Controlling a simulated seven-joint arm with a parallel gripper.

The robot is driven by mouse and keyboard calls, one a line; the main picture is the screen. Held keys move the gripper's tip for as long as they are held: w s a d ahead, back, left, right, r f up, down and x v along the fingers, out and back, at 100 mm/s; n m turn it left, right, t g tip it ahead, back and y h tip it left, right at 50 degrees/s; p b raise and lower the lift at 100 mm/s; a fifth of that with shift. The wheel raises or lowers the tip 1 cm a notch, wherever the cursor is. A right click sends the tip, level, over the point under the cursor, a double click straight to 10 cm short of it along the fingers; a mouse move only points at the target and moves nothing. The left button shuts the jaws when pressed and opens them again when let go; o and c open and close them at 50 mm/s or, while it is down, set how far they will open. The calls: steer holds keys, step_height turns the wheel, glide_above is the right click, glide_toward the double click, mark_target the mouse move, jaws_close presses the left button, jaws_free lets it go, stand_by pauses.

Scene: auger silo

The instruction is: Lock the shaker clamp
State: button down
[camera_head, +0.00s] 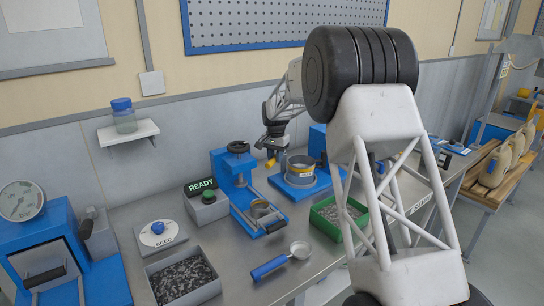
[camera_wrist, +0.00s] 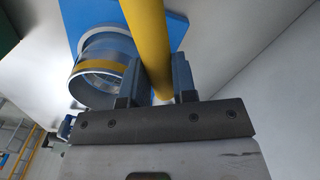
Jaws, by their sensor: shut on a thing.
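The shaker (camera_head: 296,188) is a blue base with a round metal sieve (camera_head: 301,168) on it, in the middle of the bench. The sieve also shows in the wrist view (camera_wrist: 97,68), left of my fingers. The clamp's yellow handle (camera_wrist: 150,35) runs between my two fingers in the wrist view. In the head view its yellow end (camera_head: 270,163) shows below my gripper (camera_head: 272,149), just left of the sieve. My gripper (camera_wrist: 157,88) is shut on this handle. The clamp's pivot and catch are hidden or too small to make out.
Left of the shaker stand a blue press (camera_head: 236,180) and a box with a READY display (camera_head: 206,205). A green tray of grey material (camera_head: 338,214), a blue-handled scoop (camera_head: 282,260) and a grain bin (camera_head: 183,280) lie in front.

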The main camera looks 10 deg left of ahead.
steer(key=d+n, duration=0.2)
steer(key=n, duration=0.1)
steer(key=d+n, duration=0.2)
steer(key=n, duration=0.1)
steer(key=w+d+n, duration=0.1)
steer(key=d+n, duration=0.2)
steer(key=shift+n, duration=0.4)
steer(key=shift+w+d+n, duration=0.55)
steer(key=shift+d+n, duration=0.1)
steer(key=shift+n, duration=0.65)
steer(key=c, duration=0.9)
jaws_free()
steer(key=shift+r, duration=0.1)
steer(key=shift+r, duration=3.85)
